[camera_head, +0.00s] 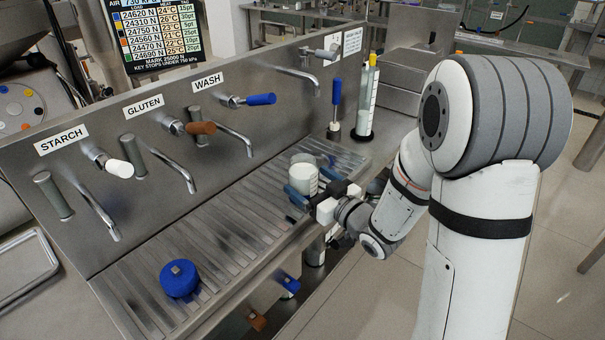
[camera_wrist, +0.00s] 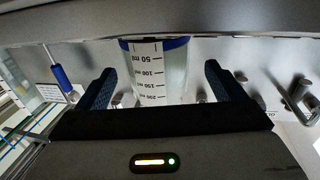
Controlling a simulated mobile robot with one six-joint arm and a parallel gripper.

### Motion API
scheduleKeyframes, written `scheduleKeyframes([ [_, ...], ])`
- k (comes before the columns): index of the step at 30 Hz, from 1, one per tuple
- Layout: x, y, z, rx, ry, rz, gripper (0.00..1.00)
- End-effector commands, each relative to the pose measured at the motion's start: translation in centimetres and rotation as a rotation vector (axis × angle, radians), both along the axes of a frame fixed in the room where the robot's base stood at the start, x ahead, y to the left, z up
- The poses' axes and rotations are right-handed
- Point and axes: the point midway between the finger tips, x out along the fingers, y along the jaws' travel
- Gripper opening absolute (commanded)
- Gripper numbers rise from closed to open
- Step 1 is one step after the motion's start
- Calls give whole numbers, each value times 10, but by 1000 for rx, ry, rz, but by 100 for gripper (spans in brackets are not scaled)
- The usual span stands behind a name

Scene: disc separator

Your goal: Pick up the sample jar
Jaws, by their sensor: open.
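The sample jar (camera_head: 303,178) is a clear cylinder with pale white contents, standing on the grooved drain deck. In the wrist view the jar (camera_wrist: 158,78) shows a millilitre scale and a blue edge at the top of the picture. My gripper (camera_head: 312,186) is open, with its blue fingers on either side of the jar. In the wrist view both fingers of the gripper (camera_wrist: 161,85) stand apart from the jar, with a visible gap on each side. The jar's lower part is partly hidden by the fingers in the head view.
A blue cap-like piece (camera_head: 180,281) lies on the deck (camera_head: 215,243) at the left. Taps labelled STARCH, GLUTEN and WASH (camera_head: 260,99) project from the steel back panel. A tall cylinder (camera_head: 367,98) and a blue-handled tool (camera_head: 336,96) stand beyond the jar.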

Motion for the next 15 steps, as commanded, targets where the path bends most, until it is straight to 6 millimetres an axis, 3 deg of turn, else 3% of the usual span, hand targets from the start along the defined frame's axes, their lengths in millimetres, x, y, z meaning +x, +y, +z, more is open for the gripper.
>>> scheduleKeyframes([
  [6,25,18,-4,0,0,1,90],
  [15,30,21,-5,-1,1,-2,90],
])
